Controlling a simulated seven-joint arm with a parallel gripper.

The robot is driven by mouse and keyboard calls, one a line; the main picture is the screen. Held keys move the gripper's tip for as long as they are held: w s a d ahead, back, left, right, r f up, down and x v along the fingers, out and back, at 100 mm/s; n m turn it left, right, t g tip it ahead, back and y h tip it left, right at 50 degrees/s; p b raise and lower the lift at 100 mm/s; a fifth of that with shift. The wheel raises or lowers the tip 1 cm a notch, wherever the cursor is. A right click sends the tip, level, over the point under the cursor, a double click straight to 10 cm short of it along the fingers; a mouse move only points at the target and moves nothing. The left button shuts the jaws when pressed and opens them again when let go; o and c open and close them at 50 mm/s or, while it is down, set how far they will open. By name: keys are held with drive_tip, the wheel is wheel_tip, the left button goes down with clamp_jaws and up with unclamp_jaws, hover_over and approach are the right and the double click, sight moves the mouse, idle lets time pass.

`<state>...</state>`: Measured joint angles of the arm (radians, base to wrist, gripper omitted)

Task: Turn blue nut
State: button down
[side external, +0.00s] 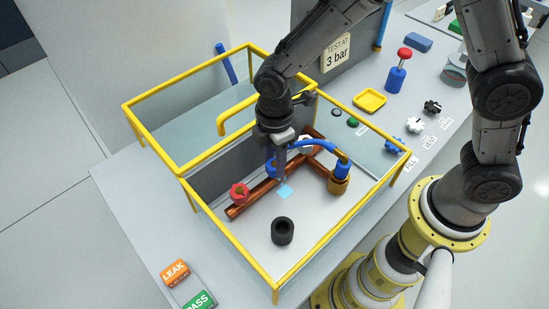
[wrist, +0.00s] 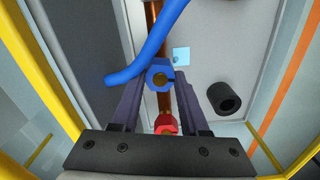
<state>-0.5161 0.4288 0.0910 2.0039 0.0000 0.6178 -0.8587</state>
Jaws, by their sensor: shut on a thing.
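In the side external view, the blue nut (side external: 270,168) shows partly behind my gripper (side external: 280,176), which reaches down over the pipe inside the yellow-railed tank. The far side of the nut is hidden. A red nut (side external: 239,190) sits on the same copper pipe (side external: 262,192), nearer the pipe's left end.
A blue hose (wrist: 147,55) crosses close to my fingers. A black cylinder (side external: 282,231) stands on the tank floor beside a light blue square (side external: 285,191). Yellow rails (side external: 232,248) edge the tank.

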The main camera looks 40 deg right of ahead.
drive_tip(key=m, duration=0.4)
drive_tip(key=shift+m, duration=0.3)
drive_tip(key=m, duration=0.3)
drive_tip(key=shift+m, duration=0.4)
drive_tip(key=m, duration=0.4)
drive_tip(key=shift+r, duration=0.1)
drive_tip(key=shift+m, duration=2)
drive_tip(key=shift+c, duration=2.1)
unclamp_jaws()
